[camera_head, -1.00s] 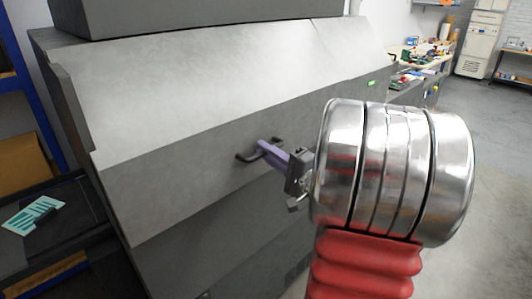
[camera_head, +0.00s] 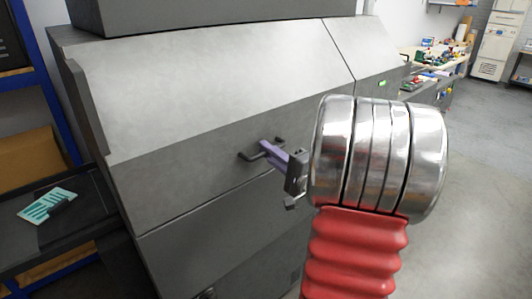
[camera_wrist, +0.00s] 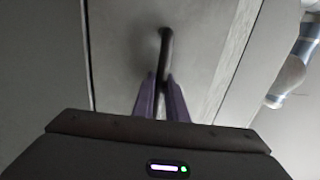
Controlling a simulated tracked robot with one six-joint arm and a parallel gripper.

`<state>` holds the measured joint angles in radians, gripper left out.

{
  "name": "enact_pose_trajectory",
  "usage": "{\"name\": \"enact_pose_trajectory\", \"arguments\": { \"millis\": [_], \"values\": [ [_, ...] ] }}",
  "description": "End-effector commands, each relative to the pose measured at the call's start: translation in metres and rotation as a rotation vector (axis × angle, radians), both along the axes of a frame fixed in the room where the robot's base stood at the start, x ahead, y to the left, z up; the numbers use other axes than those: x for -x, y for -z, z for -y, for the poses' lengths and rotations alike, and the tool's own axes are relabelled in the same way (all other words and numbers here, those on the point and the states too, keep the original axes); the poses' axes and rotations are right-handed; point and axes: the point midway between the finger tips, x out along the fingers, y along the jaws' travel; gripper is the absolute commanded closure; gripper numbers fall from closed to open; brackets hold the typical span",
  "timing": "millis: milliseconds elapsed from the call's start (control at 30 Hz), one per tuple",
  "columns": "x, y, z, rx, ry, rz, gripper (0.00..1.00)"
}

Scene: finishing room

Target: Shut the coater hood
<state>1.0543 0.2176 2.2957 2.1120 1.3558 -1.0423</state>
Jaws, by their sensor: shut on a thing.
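The coater hood (camera_head: 215,75) is the large grey sloping cover of the machine, with a front face that bends downward. Its lower edge lies along a thin dark seam above the machine's lower front (camera_head: 215,230), and no wide gap shows there. A dark bar handle (camera_head: 247,157) sticks out of the front face. My gripper (camera_head: 270,149) has purple fingers and is shut on this handle. In the wrist view, the handle (camera_wrist: 166,48) runs down between the two fingers (camera_wrist: 162,95). My wrist hides part of the machine's right side.
A blue-framed rack (camera_head: 45,85) stands close on the left, with a cardboard box (camera_head: 27,158) and a teal-and-white card (camera_head: 46,204). A cluttered workbench (camera_head: 440,65) and a white cabinet (camera_head: 493,45) are at the back right. The floor (camera_head: 475,150) on the right is clear.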

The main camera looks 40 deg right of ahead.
Motion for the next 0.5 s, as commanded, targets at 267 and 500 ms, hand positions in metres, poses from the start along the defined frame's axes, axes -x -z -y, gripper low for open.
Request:
{"name": "enact_pose_trajectory", "arguments": {
  "millis": [267,500],
  "values": [
    [-0.0015,0.0081,-0.0008,-0.007,-0.003,-0.018,0.83],
    [-0.0003,0.0065,-0.0002,-0.006,-0.002,-0.015,0.69]
  ]
}}
